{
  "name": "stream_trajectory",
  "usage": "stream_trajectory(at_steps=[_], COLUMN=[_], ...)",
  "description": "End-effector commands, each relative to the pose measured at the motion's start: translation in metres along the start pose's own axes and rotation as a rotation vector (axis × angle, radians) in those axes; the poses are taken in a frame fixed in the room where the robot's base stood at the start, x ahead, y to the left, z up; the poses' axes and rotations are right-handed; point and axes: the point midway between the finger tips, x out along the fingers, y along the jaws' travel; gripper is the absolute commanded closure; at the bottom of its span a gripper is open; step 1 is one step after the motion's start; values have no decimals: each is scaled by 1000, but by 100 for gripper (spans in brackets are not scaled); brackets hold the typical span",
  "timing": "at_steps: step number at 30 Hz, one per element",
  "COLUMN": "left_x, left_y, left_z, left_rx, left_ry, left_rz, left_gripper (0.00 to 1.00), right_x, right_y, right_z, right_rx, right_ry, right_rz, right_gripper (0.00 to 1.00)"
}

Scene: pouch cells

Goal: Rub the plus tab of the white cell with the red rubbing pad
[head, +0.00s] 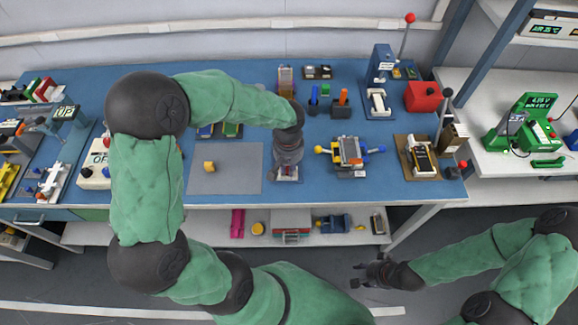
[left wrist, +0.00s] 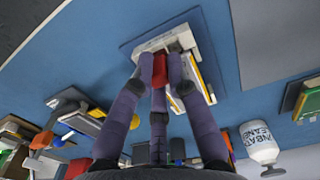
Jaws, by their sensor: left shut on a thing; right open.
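My left gripper (head: 287,172) points down at the front middle of the blue table. In the left wrist view it (left wrist: 160,65) is shut on the red rubbing pad (left wrist: 160,72). The pad is just above or against a white piece (left wrist: 160,40) on a blue base; contact cannot be told. A white cell with a yellow edge (left wrist: 203,72) seems to lie beside the fingers, partly hidden by them. The plus tab cannot be made out. In the head view the gripper hides most of this stand (head: 285,180). My right gripper (head: 375,273) is open and empty, in front of the table.
A clamp fixture with yellow and blue knobs (head: 350,150) stands to the right. A white bottle (left wrist: 259,143) shows in the left wrist view. Several tools stand behind.

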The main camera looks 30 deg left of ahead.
Motion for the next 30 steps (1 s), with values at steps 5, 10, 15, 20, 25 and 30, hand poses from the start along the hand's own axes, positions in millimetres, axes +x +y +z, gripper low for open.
stream_trajectory(at_steps=[5,10,15,20,25,30], left_x=[-16,-31,-45,-59,-69,-69], left_y=[0,0,0,0,0,0], left_z=[0,0,0,0,0,0], left_rx=[0,0,0,0,0,0], left_ry=[1,1,1,1,1,0], left_rz=[1,0,1,0,0,0], left_gripper=[100,100,100,100,100,100], right_x=[-11,-22,-32,-41,-48,-47], right_y=[-4,-8,-11,-15,-17,-17], right_z=[0,1,1,2,2,2], right_rx=[0,0,0,0,0,0], right_ry=[0,0,0,0,0,0], right_rz=[0,0,0,0,0,0], right_gripper=[57,57,57,57,57,57])
